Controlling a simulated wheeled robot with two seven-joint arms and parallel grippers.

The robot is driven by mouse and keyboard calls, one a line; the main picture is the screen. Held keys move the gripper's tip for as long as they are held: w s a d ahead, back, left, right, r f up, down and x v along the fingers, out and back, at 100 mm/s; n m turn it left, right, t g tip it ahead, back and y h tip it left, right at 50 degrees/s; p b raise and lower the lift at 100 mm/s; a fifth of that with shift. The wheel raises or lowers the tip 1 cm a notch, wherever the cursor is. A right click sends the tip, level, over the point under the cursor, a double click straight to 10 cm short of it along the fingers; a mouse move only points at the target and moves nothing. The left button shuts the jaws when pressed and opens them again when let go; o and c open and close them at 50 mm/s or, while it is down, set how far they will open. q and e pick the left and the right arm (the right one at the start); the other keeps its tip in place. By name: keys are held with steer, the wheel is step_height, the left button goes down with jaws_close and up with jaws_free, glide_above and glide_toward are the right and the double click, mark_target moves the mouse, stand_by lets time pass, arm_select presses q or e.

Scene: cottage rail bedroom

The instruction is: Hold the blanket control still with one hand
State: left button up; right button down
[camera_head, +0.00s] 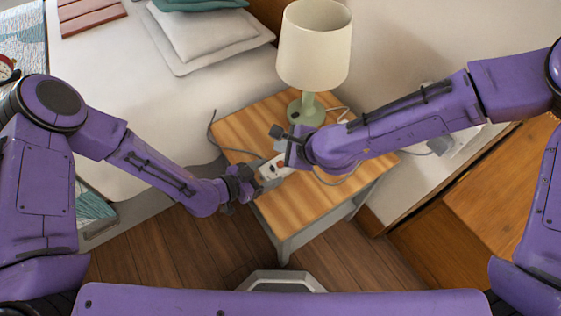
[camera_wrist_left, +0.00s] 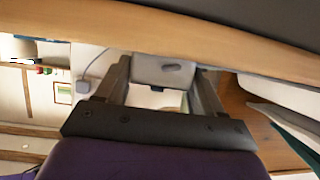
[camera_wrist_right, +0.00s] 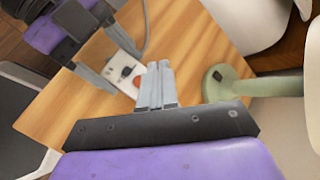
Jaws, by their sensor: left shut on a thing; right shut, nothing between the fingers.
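The blanket control, a small white box (camera_head: 272,170) with dark and reddish marks on its face, lies at the near-left edge of the wooden nightstand (camera_head: 318,196). My left gripper (camera_head: 257,181) is shut on its near end. In the left wrist view the white box (camera_wrist_left: 162,72) sits between the two fingers. In the right wrist view the control (camera_wrist_right: 124,72) shows its face, with the left gripper (camera_wrist_right: 97,62) at its edge. My right gripper (camera_head: 284,148) is shut and empty, just above and beside the control; its fingertips (camera_wrist_right: 158,68) are together in its wrist view.
A lamp with a cream shade (camera_head: 314,45) and green base (camera_head: 306,109) stands at the back of the nightstand, close to my right gripper. A grey cord (camera_head: 228,148) runs across the left side of the top. The bed (camera_head: 150,85) is at the left.

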mark_target(280, 164)
step_height(280, 164, up, 4)
steer(key=shift+f, duration=0.1)
stand_by(0.4)
steer(key=shift+f, duration=4.4)
steer(key=shift+f, duration=0.15)
steer(key=shift+f, duration=0.25)
